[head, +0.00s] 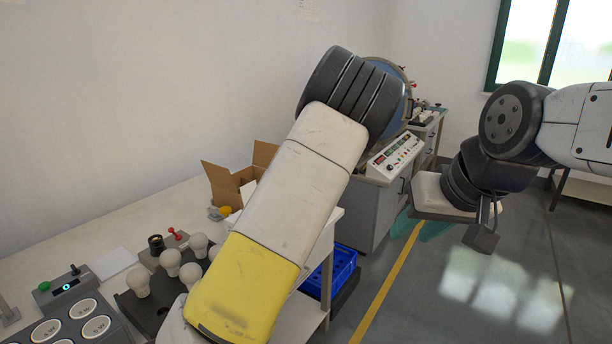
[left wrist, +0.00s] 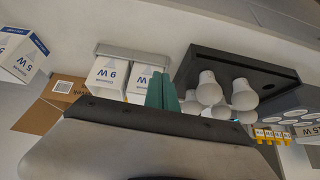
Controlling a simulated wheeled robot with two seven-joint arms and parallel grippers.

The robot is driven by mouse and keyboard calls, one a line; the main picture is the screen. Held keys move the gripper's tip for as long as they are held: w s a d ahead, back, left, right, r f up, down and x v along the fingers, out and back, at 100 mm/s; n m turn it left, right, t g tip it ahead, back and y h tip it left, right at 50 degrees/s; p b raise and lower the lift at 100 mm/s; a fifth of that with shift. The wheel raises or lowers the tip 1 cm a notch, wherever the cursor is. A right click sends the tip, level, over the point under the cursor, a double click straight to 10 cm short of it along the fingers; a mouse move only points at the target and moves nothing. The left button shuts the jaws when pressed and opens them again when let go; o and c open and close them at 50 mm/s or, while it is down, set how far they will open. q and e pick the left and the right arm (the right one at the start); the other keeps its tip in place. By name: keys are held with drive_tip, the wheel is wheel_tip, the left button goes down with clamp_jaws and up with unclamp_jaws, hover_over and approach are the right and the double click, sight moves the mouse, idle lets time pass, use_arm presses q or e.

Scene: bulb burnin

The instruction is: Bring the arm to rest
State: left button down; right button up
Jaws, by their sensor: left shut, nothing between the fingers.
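My left arm (head: 294,190) rises from the bottom of the head view, with a white and yellow link and a dark joint above. Its gripper is out of sight there. In the left wrist view the green fingers of my left gripper (left wrist: 162,91) are together and empty, in front of white bulb boxes (left wrist: 107,75) and beside several white bulbs (left wrist: 210,90). My right arm (head: 512,120) comes in from the right. My right gripper (head: 422,229) hangs over the floor, its teal fingertips partly hidden under the pale palm; their opening is unclear.
Several bulbs (head: 168,262) stand on a dark tray on the white bench (head: 115,235), near a tester (head: 66,288) with a green button. An open cardboard box (head: 222,187) is behind them. A blue crate (head: 343,268) is below. A control panel (head: 396,155) stands farther back. Floor at right is clear.

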use_arm(q)
drive_tip(key=s+d+r+m+t+h, duration=0.1)
drive_tip(key=s+r+m+h, duration=0.3)
drive_tip(key=s+r, duration=0.7)
drive_tip(key=s+d+r+m+t+h, duration=0.1)
drive_tip(key=s+r+m+h, duration=0.3)
drive_tip(key=s, duration=1.4)
wheel_tip(320, 180, up, 7)
drive_tip(key=m, duration=0.4)
drive_tip(key=shift+s+t, duration=0.2)
drive_tip(key=shift+t, duration=0.2)
drive_tip(key=shift+d, duration=0.1)
